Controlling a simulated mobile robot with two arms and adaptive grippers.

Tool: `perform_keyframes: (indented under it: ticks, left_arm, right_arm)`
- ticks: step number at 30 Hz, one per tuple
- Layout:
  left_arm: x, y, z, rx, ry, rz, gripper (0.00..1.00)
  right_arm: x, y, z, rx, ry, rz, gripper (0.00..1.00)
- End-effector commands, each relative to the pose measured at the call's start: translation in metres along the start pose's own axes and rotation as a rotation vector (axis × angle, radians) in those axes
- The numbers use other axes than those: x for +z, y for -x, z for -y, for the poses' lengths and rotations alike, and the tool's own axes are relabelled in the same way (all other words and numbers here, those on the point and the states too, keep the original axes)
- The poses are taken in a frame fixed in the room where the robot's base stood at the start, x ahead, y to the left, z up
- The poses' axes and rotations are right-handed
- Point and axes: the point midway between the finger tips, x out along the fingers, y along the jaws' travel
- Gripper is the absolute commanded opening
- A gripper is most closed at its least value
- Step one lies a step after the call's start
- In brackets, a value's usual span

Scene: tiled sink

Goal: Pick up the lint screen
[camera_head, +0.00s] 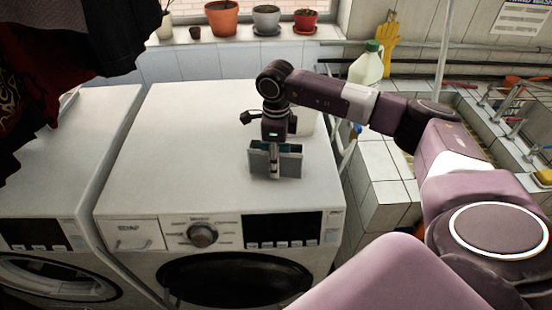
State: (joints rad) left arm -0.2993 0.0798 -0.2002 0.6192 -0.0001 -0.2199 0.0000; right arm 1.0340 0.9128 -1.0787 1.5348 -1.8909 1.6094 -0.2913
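A small grey panel with teal parts, which looks like the lint screen (291,165), stands upright above or on the white top of the middle machine. My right gripper (275,160) points down at the panel's middle, with one finger in front of it. The far finger is hidden, so I cannot tell whether the gripper is closed on the panel. I also cannot tell whether the panel's lower edge touches the machine top. My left gripper is not in view.
The washing machine (190,140) has a broad clear top. Another machine (70,150) stands to its left, under dark hanging clothes (75,50). A white container (305,122) is just behind my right gripper. A jug (366,68) and tiled sink are right; pots (222,20) line the sill.

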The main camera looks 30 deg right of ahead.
Motion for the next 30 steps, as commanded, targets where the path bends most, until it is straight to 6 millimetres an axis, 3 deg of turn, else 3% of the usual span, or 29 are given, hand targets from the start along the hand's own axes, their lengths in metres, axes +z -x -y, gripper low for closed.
perform_keyframes:
  ticks: [2,9,23,26,30]
  left_arm:
    - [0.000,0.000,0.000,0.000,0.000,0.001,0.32]
    - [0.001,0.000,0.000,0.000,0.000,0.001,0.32]
    - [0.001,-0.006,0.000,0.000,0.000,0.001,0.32]
    - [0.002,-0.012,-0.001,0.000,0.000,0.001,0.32]
    - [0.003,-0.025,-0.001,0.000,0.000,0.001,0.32]
  right_arm:
    - [0.000,0.000,0.000,0.000,0.000,0.000,0.29]
    - [0.000,0.001,0.000,0.000,0.000,0.000,0.02]
    - [0.001,0.013,0.001,-0.002,-0.001,0.003,0.01]
    - [0.001,0.027,0.001,-0.004,0.000,0.004,0.01]
    - [0.002,0.060,0.001,-0.006,0.001,0.007,0.01]
